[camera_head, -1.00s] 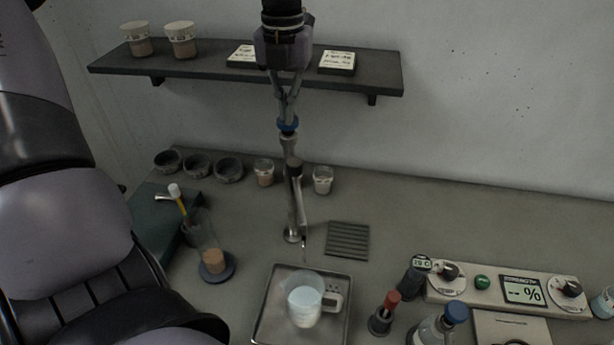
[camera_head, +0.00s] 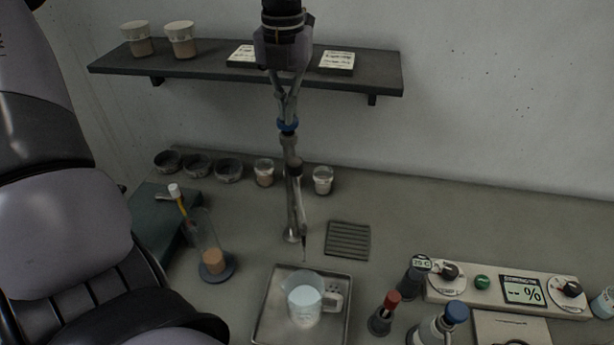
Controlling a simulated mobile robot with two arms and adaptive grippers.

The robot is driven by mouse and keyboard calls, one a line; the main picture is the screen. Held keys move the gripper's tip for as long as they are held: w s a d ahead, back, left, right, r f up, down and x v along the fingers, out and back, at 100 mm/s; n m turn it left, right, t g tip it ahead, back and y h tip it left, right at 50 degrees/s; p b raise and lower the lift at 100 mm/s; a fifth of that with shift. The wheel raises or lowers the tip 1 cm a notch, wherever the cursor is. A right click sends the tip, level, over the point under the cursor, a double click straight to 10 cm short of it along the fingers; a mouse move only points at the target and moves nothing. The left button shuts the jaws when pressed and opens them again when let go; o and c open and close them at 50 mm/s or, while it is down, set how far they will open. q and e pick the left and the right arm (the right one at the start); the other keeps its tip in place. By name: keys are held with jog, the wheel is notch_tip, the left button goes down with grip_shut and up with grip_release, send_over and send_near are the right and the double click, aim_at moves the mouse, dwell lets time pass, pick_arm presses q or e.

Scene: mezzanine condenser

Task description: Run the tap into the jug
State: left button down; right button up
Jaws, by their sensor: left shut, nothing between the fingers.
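The clear jug (camera_head: 303,299) stands upright on a metal tray (camera_head: 343,310), its handle to the right. It holds pale liquid. The slim metal tap (camera_head: 292,210) rises behind the tray, with a blue ring (camera_head: 288,126) near its top and a thin spout (camera_head: 300,205) that points down just behind the jug. A thin dark tip (camera_head: 304,245) shows at the spout's lower end; I cannot tell whether water runs. My left gripper (camera_head: 287,115) is shut and empty, its fingertips right at the blue ring; I cannot tell if they touch. My right gripper is out of view.
A shelf (camera_head: 210,66) with cups and cards spans the wall behind my gripper. A tall glass cylinder (camera_head: 207,245) stands left of the tray. A red-topped bottle (camera_head: 384,313), a blue-capped bottle (camera_head: 440,326) and a control panel (camera_head: 505,290) are at right.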

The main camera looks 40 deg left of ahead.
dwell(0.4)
pick_arm(q)
jog(key=shift+r+p, duration=1.6)
jog(key=shift+r, duration=1)
